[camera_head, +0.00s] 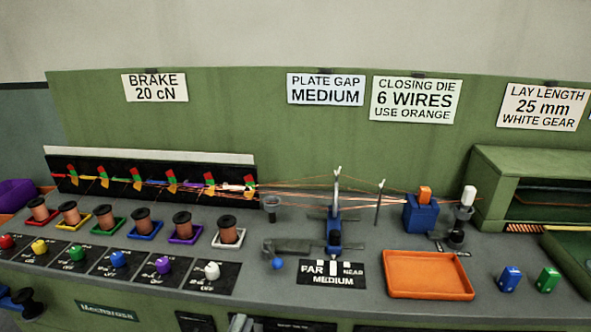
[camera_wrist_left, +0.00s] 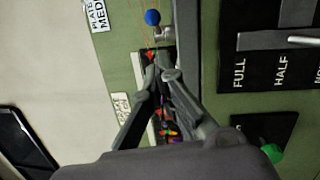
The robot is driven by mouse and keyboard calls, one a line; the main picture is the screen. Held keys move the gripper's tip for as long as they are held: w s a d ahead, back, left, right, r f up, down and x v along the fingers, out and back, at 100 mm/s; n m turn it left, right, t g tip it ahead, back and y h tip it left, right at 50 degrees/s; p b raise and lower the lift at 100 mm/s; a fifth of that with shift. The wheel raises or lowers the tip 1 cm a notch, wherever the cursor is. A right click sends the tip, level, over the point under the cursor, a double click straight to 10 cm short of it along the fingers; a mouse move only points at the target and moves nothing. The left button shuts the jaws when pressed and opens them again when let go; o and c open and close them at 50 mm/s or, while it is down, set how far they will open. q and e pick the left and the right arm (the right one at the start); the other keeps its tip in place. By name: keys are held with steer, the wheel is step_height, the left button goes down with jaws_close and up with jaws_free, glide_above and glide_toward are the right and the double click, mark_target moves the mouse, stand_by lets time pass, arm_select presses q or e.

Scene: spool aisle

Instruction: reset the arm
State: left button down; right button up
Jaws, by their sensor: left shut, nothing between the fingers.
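My left gripper (camera_wrist_left: 160,68) shows in the left wrist view with its two grey fingers converging at the tips and nothing held between them. The rest of my left arm is hidden below the frame. My right gripper is in neither view.
The bench carries several copper spools (camera_head: 135,220), coloured knobs, an orange tray (camera_head: 428,274) and a blue ball handle (camera_head: 277,264). That ball (camera_wrist_left: 152,17) is beyond my fingertips in the wrist view. A FULL/HALF panel (camera_wrist_left: 262,65) and green knob (camera_wrist_left: 271,153) lie to the right.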

arm_select(q)
steer(key=s+d+f+m+g+h, duration=0.2)
steer(key=s+d+f+m+g, duration=0.2)
steer(key=s+f+m+g, duration=0.55)
steer(key=s+a+m+g+y, duration=0.55)
steer(key=s+a+m, duration=0.45)
steer(key=s, duration=0.3)
step_height(320, 180, down, 25)
steer(key=g, duration=0.2)
steer(key=s+a+f+g, duration=0.1)
steer(key=s+a+f, duration=0.1)
steer(key=s+f, duration=1.5)
steer(key=shift+s+a+f, duration=0.25)
steer(key=shift+s+a, duration=0.05)
steer(key=shift+s, duration=0.15)
